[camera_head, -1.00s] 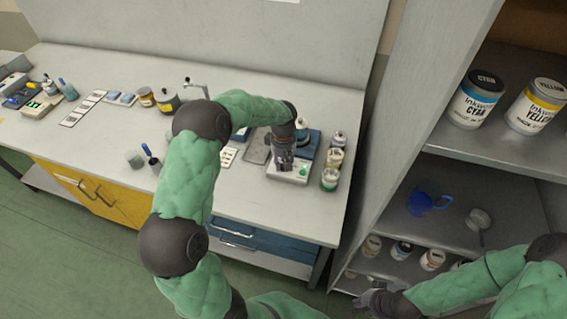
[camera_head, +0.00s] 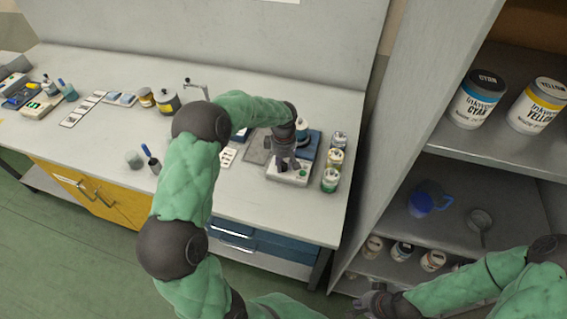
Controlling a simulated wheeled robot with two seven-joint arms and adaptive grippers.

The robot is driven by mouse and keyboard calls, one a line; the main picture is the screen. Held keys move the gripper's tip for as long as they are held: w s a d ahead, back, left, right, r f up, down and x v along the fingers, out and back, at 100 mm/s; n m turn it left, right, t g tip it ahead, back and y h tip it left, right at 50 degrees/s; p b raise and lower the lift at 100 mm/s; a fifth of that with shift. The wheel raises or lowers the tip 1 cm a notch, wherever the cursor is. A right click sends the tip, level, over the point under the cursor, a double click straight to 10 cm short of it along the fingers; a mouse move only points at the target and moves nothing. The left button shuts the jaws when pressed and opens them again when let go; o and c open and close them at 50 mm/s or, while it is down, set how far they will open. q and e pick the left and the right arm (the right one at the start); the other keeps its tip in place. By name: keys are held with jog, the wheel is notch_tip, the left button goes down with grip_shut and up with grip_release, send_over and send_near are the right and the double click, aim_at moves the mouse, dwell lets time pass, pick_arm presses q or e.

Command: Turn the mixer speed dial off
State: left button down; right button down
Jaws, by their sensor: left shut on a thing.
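The mixer (camera_head: 311,148) is a blue-topped machine with a pale front panel (camera_head: 293,179), on the right part of the bench. A small green spot (camera_head: 302,173) shows on the panel. My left gripper (camera_head: 286,166) points down at the panel and is shut on the speed dial, which its fingers mostly hide. The dial's setting cannot be read. My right gripper (camera_head: 366,304) is at the bottom, low in front of the shelf unit, far from the mixer. Its fingers are too small and dark to judge.
Several small ink jars (camera_head: 336,159) stand close to the mixer's right side. A grey tray (camera_head: 258,147) and a sample card (camera_head: 227,157) lie to its left. The shelf unit (camera_head: 405,150) rises at right, holding ink cans (camera_head: 478,100) and a blue jug (camera_head: 421,204).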

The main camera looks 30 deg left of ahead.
aim_at(284, 165)
pick_arm(q)
jog(key=c, duration=0.9)
grip_release()
notch_tip(284, 165, up, 12)
jog(key=shift+f, duration=0.1)
